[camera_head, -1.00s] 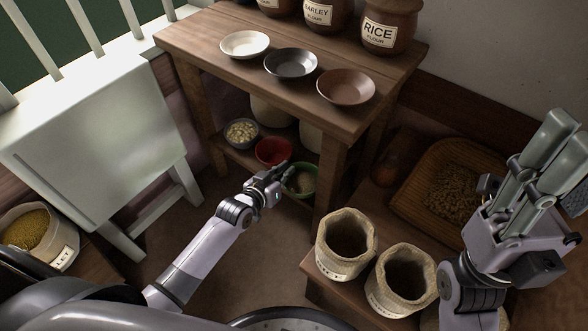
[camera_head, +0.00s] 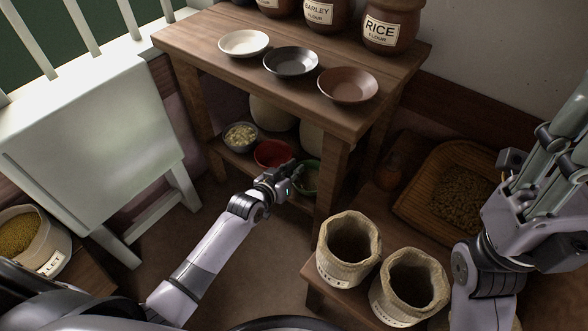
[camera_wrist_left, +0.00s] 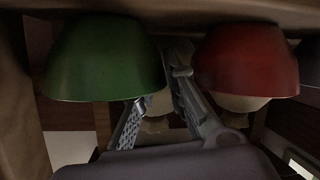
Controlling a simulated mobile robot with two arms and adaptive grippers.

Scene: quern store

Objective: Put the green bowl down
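The green bowl (camera_head: 310,179) is at the right end of the lower shelf (camera_head: 223,153), beside the red bowl (camera_head: 273,153). It is upright, partly hidden by my left gripper (camera_head: 291,170). In the left wrist view, which is upside down, the green bowl (camera_wrist_left: 100,60) is left and the red bowl (camera_wrist_left: 250,60) right. My left gripper (camera_wrist_left: 168,62) is shut on the green bowl's wall, one finger outside and the other hidden behind the rim. The bowl's base appears at shelf level; contact is unclear. My right gripper (camera_head: 572,130) is raised at the right, cut off by the picture edge.
A bowl of pale pieces (camera_head: 240,136) stands left of the red bowl. White (camera_head: 244,43), dark (camera_head: 290,61) and brown (camera_head: 348,85) dishes stand on the tabletop. The floor before the shelf is clear.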

